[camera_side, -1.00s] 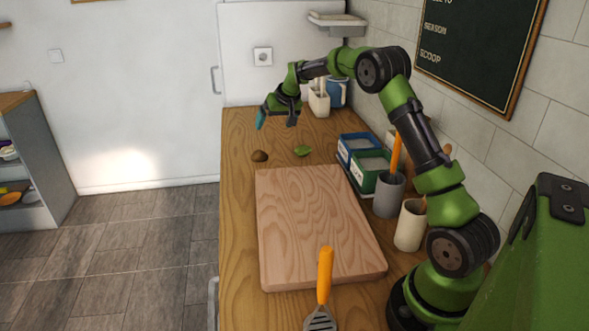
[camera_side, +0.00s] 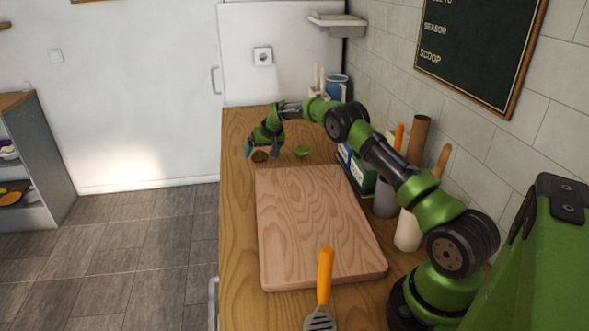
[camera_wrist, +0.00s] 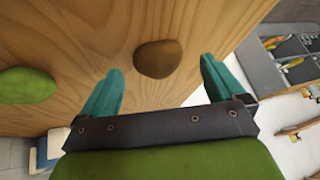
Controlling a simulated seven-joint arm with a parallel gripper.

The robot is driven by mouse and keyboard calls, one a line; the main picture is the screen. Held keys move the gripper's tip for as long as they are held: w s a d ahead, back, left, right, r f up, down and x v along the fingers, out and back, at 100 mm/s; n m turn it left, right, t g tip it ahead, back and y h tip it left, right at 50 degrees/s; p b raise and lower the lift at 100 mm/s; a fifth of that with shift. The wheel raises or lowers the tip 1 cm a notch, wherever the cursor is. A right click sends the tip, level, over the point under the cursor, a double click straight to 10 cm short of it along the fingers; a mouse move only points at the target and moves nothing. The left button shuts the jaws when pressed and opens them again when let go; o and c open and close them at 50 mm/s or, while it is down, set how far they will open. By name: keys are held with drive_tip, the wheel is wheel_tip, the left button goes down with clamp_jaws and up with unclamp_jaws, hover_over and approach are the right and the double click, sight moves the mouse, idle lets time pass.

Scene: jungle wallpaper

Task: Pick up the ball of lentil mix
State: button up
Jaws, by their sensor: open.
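The ball of lentil mix (camera_side: 260,156) is a small brown lump on the wooden counter, just beyond the far left corner of the cutting board. In the wrist view the brown ball (camera_wrist: 158,59) lies ahead of the gap between my two teal fingers, a little nearer the right one. My gripper (camera_side: 262,151) is low at the ball in the side view, its fingers on either side of it. My gripper also shows in the wrist view (camera_wrist: 160,88), open with nothing between the fingers.
A green lump (camera_side: 303,151) lies on the counter right of the ball; it shows at left in the wrist view (camera_wrist: 27,86). The cutting board (camera_side: 315,225) fills the middle counter. Containers (camera_side: 362,175) line the wall side. The counter's left edge is close to the ball.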

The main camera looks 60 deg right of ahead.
drive_tip(key=shift+w+f, duration=0.25)
drive_tip(key=shift+f, duration=0.2)
drive_tip(key=shift+c, duration=0.3)
drive_tip(key=shift+d, duration=0.1)
drive_tip(key=c, duration=1.1)
drive_tip(key=shift+o, duration=0.2)
drive_tip(key=shift+r, duration=0.1)
